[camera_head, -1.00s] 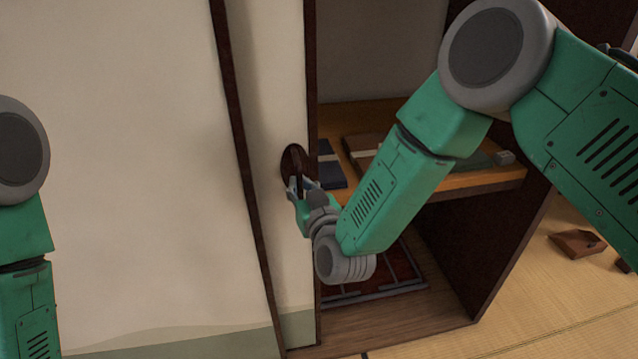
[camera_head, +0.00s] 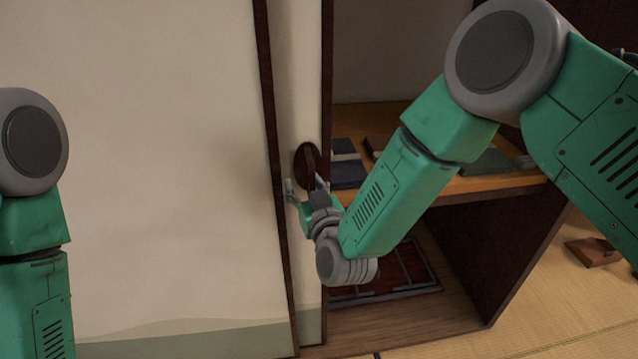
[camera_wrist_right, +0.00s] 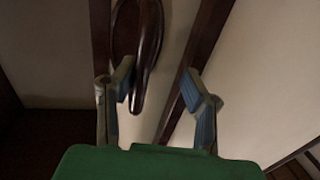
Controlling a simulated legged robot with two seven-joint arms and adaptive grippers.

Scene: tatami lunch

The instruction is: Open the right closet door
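The right closet door (camera_head: 299,90) is a narrow cream strip between dark frames, largely overlapped by the left door panel (camera_head: 160,150). The closet stands open to its right. Its dark oval handle (camera_head: 307,165) also shows in the right wrist view (camera_wrist_right: 150,40). My right gripper (camera_head: 306,187) is at the lower part of the handle. Its fingers are spread and empty in the wrist view (camera_wrist_right: 160,84), with the handle's lower end between them, nearer the left finger. Whether a finger touches it is unclear. My left arm shows at the left edge; its gripper is out of view.
Inside the closet, a wooden shelf (camera_head: 480,187) bears several dark flat items. A framed dark red item (camera_head: 385,278) lies on the closet floor. A brown object (camera_head: 592,252) lies on the tatami (camera_head: 535,300) at the right. The tatami between is clear.

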